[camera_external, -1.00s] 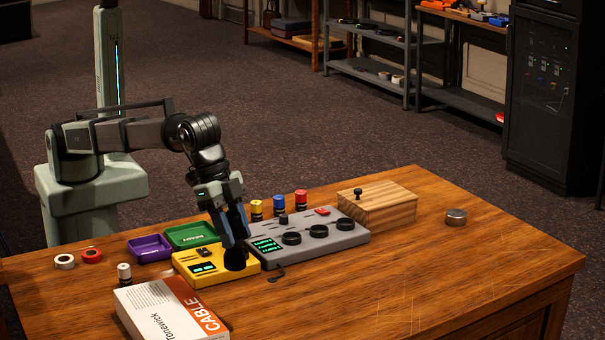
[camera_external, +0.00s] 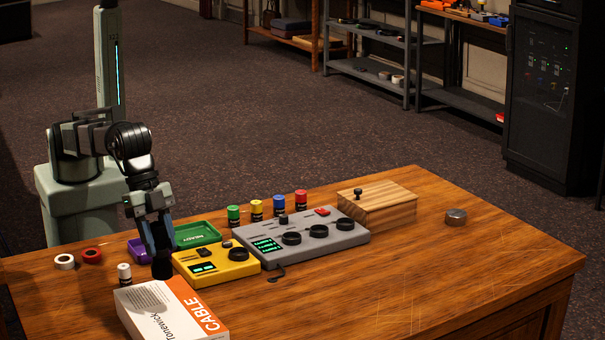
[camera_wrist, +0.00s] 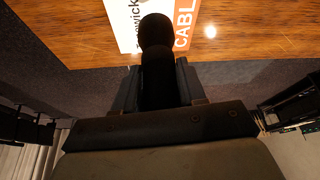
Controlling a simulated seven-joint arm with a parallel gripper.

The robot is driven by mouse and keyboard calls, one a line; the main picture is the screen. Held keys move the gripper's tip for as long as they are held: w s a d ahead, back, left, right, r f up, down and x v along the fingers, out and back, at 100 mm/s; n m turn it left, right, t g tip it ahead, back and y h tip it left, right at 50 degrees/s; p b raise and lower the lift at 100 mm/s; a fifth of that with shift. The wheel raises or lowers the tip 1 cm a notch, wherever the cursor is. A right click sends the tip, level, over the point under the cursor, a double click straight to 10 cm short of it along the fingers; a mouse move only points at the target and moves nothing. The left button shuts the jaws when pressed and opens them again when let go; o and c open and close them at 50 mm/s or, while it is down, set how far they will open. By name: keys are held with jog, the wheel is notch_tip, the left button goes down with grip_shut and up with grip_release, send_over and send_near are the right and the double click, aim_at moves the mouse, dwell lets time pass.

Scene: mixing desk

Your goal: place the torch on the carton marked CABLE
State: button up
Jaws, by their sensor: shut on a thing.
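My gripper (camera_external: 157,236) is shut on the black torch (camera_external: 162,268), which hangs down from the fingers. The torch also shows in the wrist view (camera_wrist: 156,60) between the two fingers. The carton marked CABLE (camera_external: 175,310) is white and orange and lies flat at the table's front left. In the external view the torch is just behind the carton's back edge; I cannot tell its exact height above the table. In the wrist view the carton (camera_wrist: 184,24) lies beyond the torch's end, partly hidden by it.
A white-capped bottle (camera_external: 125,274) stands by the carton's back left corner. A yellow device (camera_external: 218,268) is to the right, beside a grey mixer (camera_external: 330,240). Purple (camera_external: 138,248) and green trays (camera_external: 197,234) are behind. The table's right front is clear.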

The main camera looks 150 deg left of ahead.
aim_at(163, 275)
notch_tip(163, 275, down, 8)
jog(key=shift+f, duration=0.1)
dwell(0.4)
jog(key=shift+f, duration=0.1)
jog(key=o, duration=1.2)
jog(key=v, duration=1.2)
jog(key=shift+d, duration=0.1)
